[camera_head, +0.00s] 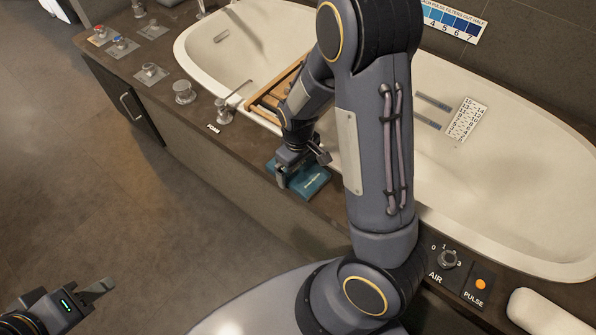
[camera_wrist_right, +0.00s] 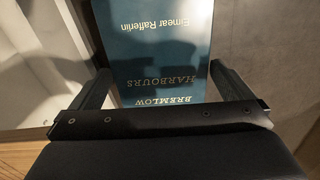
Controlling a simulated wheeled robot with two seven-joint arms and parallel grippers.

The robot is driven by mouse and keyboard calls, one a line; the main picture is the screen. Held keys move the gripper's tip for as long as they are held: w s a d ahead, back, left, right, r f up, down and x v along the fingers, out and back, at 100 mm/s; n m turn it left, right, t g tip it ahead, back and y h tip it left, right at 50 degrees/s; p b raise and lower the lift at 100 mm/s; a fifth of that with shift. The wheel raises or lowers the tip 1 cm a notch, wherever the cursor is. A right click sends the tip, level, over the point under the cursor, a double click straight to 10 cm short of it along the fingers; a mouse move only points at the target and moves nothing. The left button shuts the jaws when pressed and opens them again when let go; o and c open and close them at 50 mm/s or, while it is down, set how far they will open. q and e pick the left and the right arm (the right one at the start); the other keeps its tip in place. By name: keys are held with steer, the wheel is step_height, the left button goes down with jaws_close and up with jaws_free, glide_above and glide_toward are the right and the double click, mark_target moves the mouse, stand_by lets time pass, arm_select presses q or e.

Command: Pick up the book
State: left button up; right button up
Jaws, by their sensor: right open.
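The book (camera_head: 311,184) is teal and lies flat on the dark ledge in front of the bathtub, partly covered by my right gripper in the head view. My right gripper (camera_head: 300,168) is just above the book's left part. In the right wrist view its fingers (camera_wrist_right: 158,92) are open, one on each side of the book; I cannot tell whether they touch it. My left gripper (camera_head: 100,290) is at the lower left, over the floor, far from the book; its jaw opening is unclear.
A white bathtub (camera_head: 520,185) lies behind the ledge (camera_head: 245,150), with a wooden rack (camera_head: 272,100) across it near the book. A faucet (camera_head: 226,110) and knobs (camera_head: 184,92) stand to the left. A control panel (camera_head: 460,268) and white cushion (camera_head: 548,312) are at right.

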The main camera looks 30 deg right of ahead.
steer(key=c, duration=0.8)
steer(key=shift+r, duration=0.1)
